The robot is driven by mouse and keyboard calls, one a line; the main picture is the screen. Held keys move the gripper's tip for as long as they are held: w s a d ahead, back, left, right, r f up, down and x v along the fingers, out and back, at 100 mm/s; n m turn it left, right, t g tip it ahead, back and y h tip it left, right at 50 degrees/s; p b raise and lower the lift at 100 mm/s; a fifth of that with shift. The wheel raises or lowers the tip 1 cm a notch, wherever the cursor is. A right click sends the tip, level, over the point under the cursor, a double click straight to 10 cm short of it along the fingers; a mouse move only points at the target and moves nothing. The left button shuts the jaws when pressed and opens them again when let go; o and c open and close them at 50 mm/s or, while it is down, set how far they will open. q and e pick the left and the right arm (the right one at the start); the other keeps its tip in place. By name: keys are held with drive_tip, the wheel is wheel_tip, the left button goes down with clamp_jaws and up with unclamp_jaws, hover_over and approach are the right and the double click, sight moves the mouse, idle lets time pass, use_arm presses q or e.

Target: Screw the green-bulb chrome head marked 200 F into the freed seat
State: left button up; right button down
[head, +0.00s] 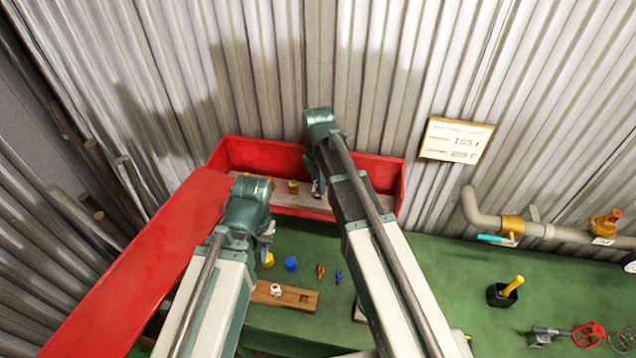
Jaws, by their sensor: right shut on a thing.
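A long red cabinet (255,152) stands open against the corrugated wall, with a grey-brown shelf (300,199) inside. A small brass-coloured piece (293,187) sits on that shelf. My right gripper (318,188) reaches into the cabinet, just right of the brass piece. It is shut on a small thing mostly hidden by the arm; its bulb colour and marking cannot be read. My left gripper (268,237) hangs over the bench near the cabinet's front, mostly hidden behind its own wrist. I cannot tell whether its jaws are open. The freed seat cannot be made out.
The green bench (420,265) holds a yellow piece (267,260), a blue cap (291,264), a wooden block (296,297) with a white-red piece, and a black cup (502,295). Pipework (540,230) runs at right. The red lid (150,255) lies left.

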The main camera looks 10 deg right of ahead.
drive_tip(key=shift+f+b, duration=0.65)
drive_tip(key=shift+f, duration=0.15)
drive_tip(key=shift+r, duration=0.1)
drive_tip(key=m, duration=0.5)
drive_tip(key=shift+m, duration=0.4)
drive_tip(key=shift+m, duration=1.1)
drive_tip(key=m, duration=0.3)
drive_tip(key=shift+m, duration=0.3)
